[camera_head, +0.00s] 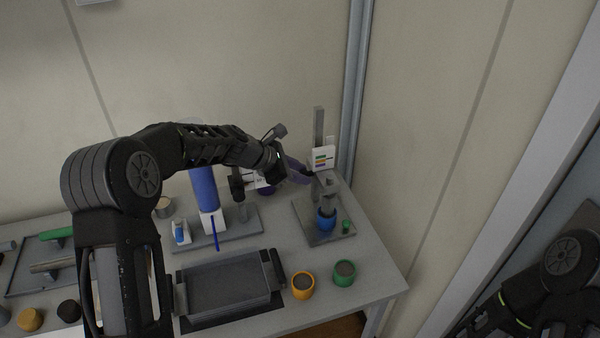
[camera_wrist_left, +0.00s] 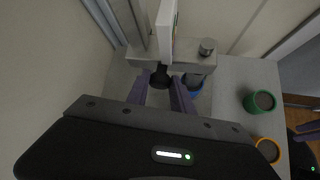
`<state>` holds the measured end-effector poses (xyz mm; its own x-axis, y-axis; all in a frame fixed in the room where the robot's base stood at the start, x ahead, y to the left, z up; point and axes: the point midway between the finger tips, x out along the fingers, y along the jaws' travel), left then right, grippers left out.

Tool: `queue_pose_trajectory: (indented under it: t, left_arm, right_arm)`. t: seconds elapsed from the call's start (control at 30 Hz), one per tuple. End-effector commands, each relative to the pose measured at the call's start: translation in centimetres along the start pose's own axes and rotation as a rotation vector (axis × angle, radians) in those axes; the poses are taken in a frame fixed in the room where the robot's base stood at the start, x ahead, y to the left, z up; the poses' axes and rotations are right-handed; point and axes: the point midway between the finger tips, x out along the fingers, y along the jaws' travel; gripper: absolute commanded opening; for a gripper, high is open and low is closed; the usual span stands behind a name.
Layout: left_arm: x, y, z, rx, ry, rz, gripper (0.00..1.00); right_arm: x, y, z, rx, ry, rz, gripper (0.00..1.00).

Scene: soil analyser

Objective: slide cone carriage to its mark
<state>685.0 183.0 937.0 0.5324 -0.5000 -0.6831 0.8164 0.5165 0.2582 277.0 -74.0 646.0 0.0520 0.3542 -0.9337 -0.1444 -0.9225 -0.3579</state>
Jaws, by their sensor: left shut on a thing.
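The cone carriage (camera_head: 326,184) is a grey block on an upright grey column (camera_head: 318,125) at the back right of the table. It also shows in the left wrist view (camera_wrist_left: 190,58) as a wide bar with a dark knob (camera_wrist_left: 160,76) on its front. My left gripper (camera_head: 305,174) reaches it from the left, its purple fingers (camera_wrist_left: 167,98) shut on the knob. A white plate with coloured bands (camera_head: 323,158) stands by the column, seen edge-on in the wrist view. A blue cup (camera_head: 327,222) stands under the carriage; the cone tip is hard to see. My right gripper may be the dark shape in the wrist view's lower right corner.
A green cup (camera_head: 344,273) and an orange cup (camera_head: 302,286) stand near the front right edge. A grey tray (camera_head: 226,312) lies in front. A stand with a blue cylinder (camera_head: 203,188) is left of the column. The wall is close behind.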

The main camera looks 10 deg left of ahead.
Motion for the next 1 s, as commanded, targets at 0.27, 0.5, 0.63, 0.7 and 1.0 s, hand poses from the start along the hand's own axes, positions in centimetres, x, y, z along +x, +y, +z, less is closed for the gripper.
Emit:
queue_pose_trajectory:
  t: [0.27, 0.5, 0.63, 0.7, 1.0]
  left_arm:
    - [-1.7, 0.7, 1.8, 0.001, -0.001, 0.002, 0.0]
    - [-3.4, 1.4, 3.5, 0.001, -0.002, 0.002, 0.0]
    - [-3.3, 1.4, 3.4, 0.001, -0.003, 0.004, 0.0]
    - [-3.3, 1.4, 3.5, 0.001, -0.004, 0.005, 0.0]
    - [-3.3, 1.3, 3.4, 0.001, -0.002, 0.003, 0.48]
  right_arm:
    - [-1.8, -0.6, 0.1, 0.003, -0.004, 0.004, 0.36]
    - [-3.4, -1.0, 0.4, 0.008, -0.01, 0.012, 0.36]
    - [-3.1, -0.9, 0.4, 0.009, -0.01, 0.012, 0.36]
    - [-3.1, -0.9, 0.4, 0.009, -0.01, 0.012, 0.36]
    - [-3.1, -0.9, 0.4, 0.008, -0.01, 0.011, 0.36]
